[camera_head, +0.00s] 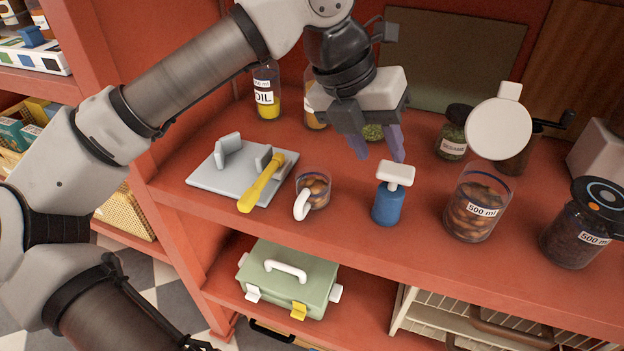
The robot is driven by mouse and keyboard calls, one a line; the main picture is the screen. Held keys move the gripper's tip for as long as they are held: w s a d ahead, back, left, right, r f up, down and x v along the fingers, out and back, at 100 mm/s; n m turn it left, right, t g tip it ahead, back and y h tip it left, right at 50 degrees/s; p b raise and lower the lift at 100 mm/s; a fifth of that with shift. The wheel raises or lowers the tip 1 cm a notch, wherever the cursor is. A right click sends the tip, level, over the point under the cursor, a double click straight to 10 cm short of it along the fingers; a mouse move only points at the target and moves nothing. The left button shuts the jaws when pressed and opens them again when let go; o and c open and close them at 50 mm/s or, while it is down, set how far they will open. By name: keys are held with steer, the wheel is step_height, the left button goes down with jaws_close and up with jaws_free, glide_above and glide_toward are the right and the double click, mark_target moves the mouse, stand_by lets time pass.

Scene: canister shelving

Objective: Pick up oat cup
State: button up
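A small clear cup (318,202) with a white handle and brown contents stands on the red shelf. It is the only cup with a handle that I see, but no oat label is readable on it. My gripper (380,152) is above the shelf, to the right of the cup and higher in the picture. Its two purple-grey fingers point down and are spread apart, with nothing visible between them. The fingers do not touch the cup.
A blue bottle (387,205) with a white top stands right of the cup. A yellow-handled tool (261,183) lies on a grey tray (215,180) to the left. A 500 ml jar (474,212) stands further right. An oil bottle (266,97) is behind.

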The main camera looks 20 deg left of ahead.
mark_target(298, 202)
steer(key=s+a+f+n+g+y, duration=0.15)
steer(key=a+f+n+y, duration=0.25)
steer(key=a, duration=0.7)
steer(key=shift+g, duration=0.35)
steer(key=f+p, duration=0.1)
steer(key=f, duration=0.5)
steer(key=shift+w+d+f+p, duration=0.2)
steer(key=shift+f+p, duration=0.15)
steer(key=shift+p, duration=0.05)
steer(key=shift+w+a+f+p, duration=0.15)
steer(key=shift+f+p, duration=0.4)
steer(key=shift+f, duration=0.95)
steer(key=shift+s+a+f+p, duration=0.15)
steer(key=shift+f+p, duration=0.4)
steer(key=shift+f, duration=0.95)
steer(key=shift+w, duration=0.1)
steer(key=shift+c, duration=0.4)
jaws_close()
